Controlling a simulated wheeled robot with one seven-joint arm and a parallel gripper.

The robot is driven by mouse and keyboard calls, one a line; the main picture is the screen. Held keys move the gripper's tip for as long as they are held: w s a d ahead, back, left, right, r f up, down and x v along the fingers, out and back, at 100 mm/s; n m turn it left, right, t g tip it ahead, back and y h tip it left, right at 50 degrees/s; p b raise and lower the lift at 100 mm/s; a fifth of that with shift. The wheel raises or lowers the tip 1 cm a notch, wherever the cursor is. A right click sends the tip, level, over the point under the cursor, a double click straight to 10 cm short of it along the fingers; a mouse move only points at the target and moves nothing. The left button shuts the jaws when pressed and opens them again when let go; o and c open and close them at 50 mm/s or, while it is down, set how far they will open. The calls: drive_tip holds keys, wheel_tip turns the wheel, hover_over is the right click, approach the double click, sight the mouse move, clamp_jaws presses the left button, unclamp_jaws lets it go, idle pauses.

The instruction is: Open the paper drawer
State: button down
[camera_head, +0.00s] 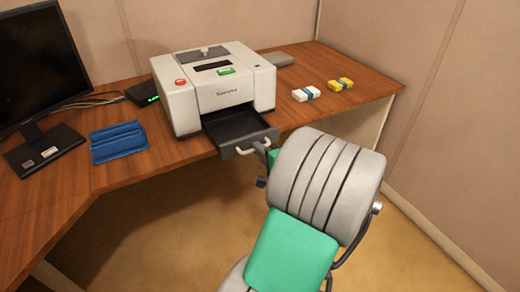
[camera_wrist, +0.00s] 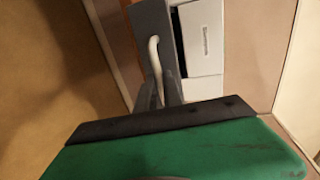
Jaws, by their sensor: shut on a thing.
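A white printer (camera_head: 222,88) stands on the wooden desk, with a red button and a green button on top. Its dark grey paper drawer (camera_head: 232,124) is pulled out at the front, and its inside shows as an empty dark tray. The drawer's pale curved handle (camera_head: 254,147) sticks out in front; the wrist view shows the handle (camera_wrist: 155,55) too. My gripper (camera_wrist: 158,88) is at the handle, its dark fingers shut on it. In the head view my arm hides most of the gripper.
A blue tray (camera_head: 118,142) and a monitor (camera_head: 40,70) stand on the desk at left. White (camera_head: 306,93) and yellow (camera_head: 341,84) banded packs lie right of the printer. A black box (camera_head: 143,93) with a green light sits behind left. Floor is open in front.

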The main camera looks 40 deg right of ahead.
drive_tip(key=shift+d, duration=0.1)
drive_tip(key=c, duration=1.5)
unclamp_jaws()
drive_tip(key=p+v, duration=0.1)
drive_tip(key=v, duration=0.6)
drive_tip(key=shift+s+a, duration=0.25)
drive_tip(key=shift+s, duration=0.05)
